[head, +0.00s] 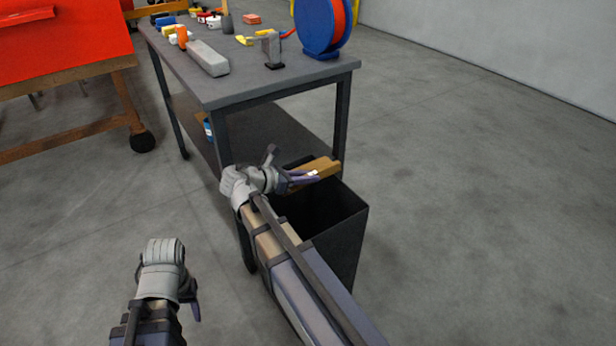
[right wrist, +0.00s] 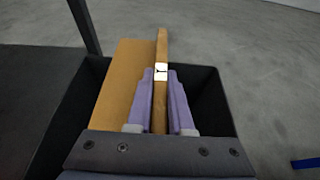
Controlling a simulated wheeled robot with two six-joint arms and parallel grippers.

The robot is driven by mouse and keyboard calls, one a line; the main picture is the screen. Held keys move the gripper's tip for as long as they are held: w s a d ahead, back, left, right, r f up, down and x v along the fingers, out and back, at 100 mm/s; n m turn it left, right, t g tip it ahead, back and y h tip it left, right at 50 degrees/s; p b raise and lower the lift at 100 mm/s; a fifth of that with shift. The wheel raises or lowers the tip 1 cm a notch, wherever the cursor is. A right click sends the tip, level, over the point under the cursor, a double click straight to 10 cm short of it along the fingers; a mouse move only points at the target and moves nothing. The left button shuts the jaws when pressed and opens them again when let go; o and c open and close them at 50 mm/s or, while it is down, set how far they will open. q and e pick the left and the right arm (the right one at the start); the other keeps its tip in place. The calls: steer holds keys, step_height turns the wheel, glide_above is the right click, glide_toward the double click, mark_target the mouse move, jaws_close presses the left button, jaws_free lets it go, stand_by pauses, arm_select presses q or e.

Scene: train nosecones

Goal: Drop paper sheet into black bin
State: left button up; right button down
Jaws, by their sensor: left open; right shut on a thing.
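A brown paper sheet (head: 322,166) is between the fingers of my right gripper (head: 302,179). In the right wrist view the sheet (right wrist: 126,85) shows as a broad tan face with a narrow upright strip, and my right gripper (right wrist: 161,100) is shut on that strip. A small white patch shows on the strip. The sheet is over the open mouth of the black bin (head: 345,240); the bin's wall also shows in the right wrist view (right wrist: 213,100). My right forearm hides part of the bin. My left gripper (head: 192,298) is open and empty, low at the left above the floor.
A grey workbench (head: 240,85) with a lower shelf (head: 270,135) stands right behind the bin. It carries a blue and red reel (head: 322,25), a grey block (head: 208,58) and several small parts. A wooden-framed red panel (head: 65,45) stands left. The floor at right is clear.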

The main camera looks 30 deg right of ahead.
steer(key=shift+f, duration=0.15)
steer(key=c, duration=0.7)
jaws_free()
steer(key=shift+c, duration=0.2)
steer(key=p+v, duration=0.2)
steer(key=v, duration=0.4)
steer(key=shift+a+p, duration=0.2)
steer(key=shift+p, duration=0.15)
steer(key=shift+s+a+r, duration=0.1)
steer(key=shift+a+r, duration=0.25)
steer(key=shift+a, duration=0.25)
